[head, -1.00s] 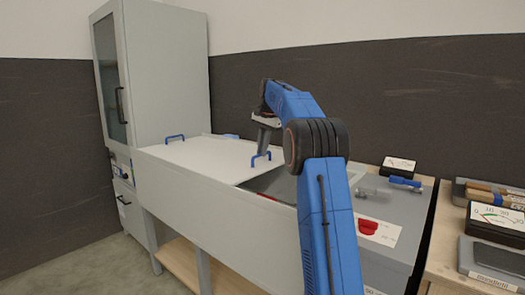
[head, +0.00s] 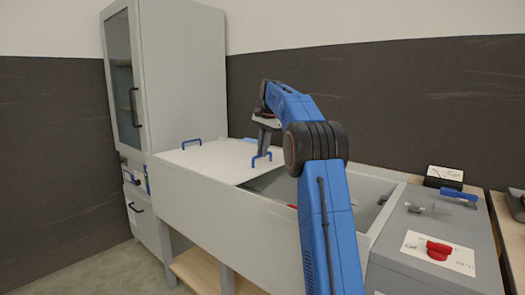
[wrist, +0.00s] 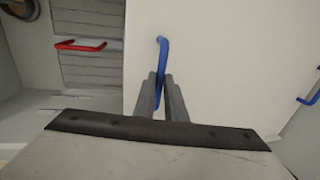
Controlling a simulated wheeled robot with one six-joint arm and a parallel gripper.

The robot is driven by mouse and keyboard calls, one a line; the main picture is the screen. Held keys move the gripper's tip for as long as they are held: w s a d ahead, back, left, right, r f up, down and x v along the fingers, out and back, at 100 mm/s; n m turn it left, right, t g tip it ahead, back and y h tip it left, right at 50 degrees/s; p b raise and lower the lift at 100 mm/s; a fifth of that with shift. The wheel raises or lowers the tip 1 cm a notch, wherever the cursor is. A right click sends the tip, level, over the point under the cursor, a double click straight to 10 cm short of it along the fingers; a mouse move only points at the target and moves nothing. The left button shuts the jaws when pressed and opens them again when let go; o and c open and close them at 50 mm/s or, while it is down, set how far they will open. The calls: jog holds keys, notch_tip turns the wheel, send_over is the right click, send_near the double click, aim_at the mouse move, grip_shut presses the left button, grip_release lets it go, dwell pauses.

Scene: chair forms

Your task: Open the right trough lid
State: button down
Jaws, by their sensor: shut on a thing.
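My gripper (head: 263,148) is shut on the blue handle (head: 262,157) near the right edge of a pale trough lid (head: 235,170). In the wrist view, my fingers (wrist: 161,92) close around the lower part of this upright-looking handle (wrist: 162,55). The lid lies flat on the grey trough (head: 225,205). Right of the lid's edge the trough is open, partly hidden by my arm. A second blue handle (head: 190,143) stands on the covered left part and also shows in the wrist view (wrist: 309,97). I cannot make out a seam between lids.
A red handle (wrist: 82,45) shows inside the opening. A tall grey cabinet (head: 180,75) stands at the left end. A grey unit with a red knob (head: 438,250), a metal fitting and a meter (head: 444,176) is at right. A dark wall panel stands behind.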

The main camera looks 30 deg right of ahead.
jog(key=c, duration=1.8)
grip_release()
jog(key=r, duration=0.4)
jog(key=s+r, duration=0.1)
jog(key=r, duration=0.2)
jog(key=s+r, duration=0.1)
jog(key=r, duration=0.3)
jog(key=shift+s+d+r, duration=0.1)
jog(key=shift+d+r, duration=0.25)
jog(key=shift+d, duration=0.05)
